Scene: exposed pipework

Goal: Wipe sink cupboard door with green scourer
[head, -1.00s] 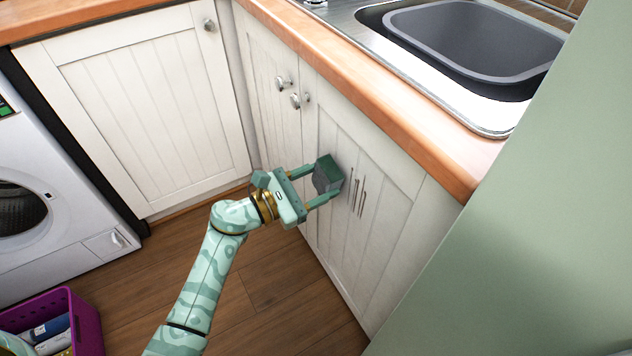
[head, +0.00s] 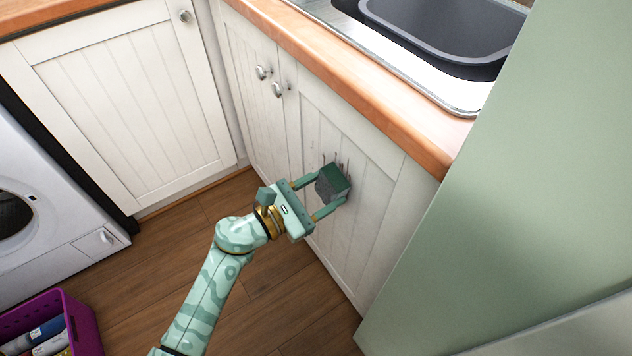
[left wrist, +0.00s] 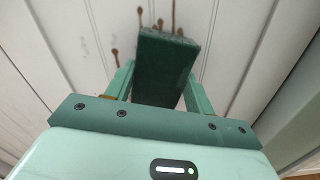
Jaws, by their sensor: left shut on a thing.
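The green scourer (head: 338,178), a block with a dark green face and a grey side, is held between the fingers of my left gripper (head: 332,190). The left gripper is shut on it. The scourer is at the white sink cupboard door (head: 350,245); I cannot tell for sure whether it touches. Dark brown streaks (head: 338,158) show on the door just above the scourer. In the left wrist view, the scourer (left wrist: 163,65) covers part of the door, and brown drips (left wrist: 115,55) show around its far end. My right gripper is not in view.
The wooden worktop (head: 350,80) with the sink (head: 440,35) overhangs the door. Round knobs (head: 277,89) stick out to the upper left. A green panel (head: 500,180) closes off the right. A purple basket (head: 80,325) stands at lower left, below the washing machine (head: 50,220).

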